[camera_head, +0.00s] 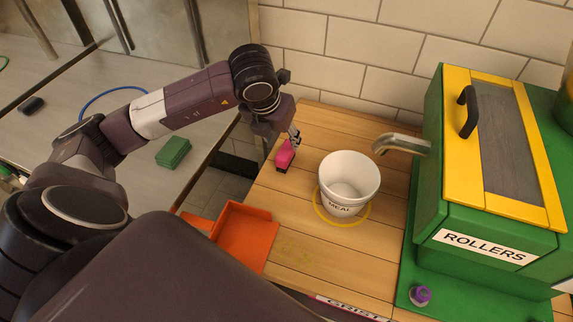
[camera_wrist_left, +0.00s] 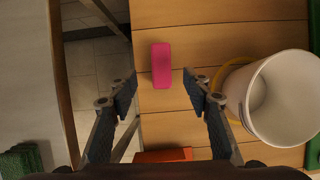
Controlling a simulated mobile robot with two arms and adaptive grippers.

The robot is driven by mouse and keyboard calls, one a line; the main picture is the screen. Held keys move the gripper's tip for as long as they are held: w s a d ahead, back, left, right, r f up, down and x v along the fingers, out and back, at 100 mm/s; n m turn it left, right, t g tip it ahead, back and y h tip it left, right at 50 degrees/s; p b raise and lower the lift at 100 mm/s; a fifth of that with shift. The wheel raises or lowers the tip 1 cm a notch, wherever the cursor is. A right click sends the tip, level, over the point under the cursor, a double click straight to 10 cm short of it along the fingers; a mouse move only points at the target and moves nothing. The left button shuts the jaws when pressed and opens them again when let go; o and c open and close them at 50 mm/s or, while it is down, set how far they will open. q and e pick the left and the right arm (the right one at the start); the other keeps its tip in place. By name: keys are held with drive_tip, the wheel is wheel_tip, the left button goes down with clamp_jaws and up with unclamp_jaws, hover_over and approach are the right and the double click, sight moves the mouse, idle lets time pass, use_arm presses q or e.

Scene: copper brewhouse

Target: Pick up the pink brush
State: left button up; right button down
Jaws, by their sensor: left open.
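The pink brush (camera_head: 285,155) lies on the wooden tabletop (camera_head: 304,241), near its left edge and left of the white bucket. My left gripper (camera_head: 292,140) is above the brush in the head view and hides part of it. In the left wrist view the brush (camera_wrist_left: 161,65) lies beyond and between the two open fingers of my left gripper (camera_wrist_left: 162,88), a little left of centre. I cannot tell whether the fingers touch it; nothing is gripped. My right gripper is not in view.
A white bucket (camera_head: 349,177) marked MEAL stands on a yellow ring right of the brush, under a metal spout (camera_head: 401,144). A green ROLLERS machine (camera_head: 490,248) fills the right side. An orange dustpan-like tray (camera_head: 243,233) lies at the front left. A tiled wall is behind.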

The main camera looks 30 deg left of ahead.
sight(287, 148)
use_arm(q)
drive_tip(key=shift+w+f, duration=0.1)
drive_tip(key=shift+f, duration=0.65)
drive_tip(key=x, duration=0.7)
drive_tip(key=shift+w+b, duration=0.1)
drive_tip(key=shift+b, duration=0.2)
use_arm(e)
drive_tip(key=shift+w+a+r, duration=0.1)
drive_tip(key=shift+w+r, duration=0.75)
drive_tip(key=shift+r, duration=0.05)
use_arm(q)
drive_tip(key=shift+r, duration=0.1)
drive_tip(key=shift+c, duration=0.4)
clamp_jaws()
drive_tip(key=shift+r, duration=0.1)
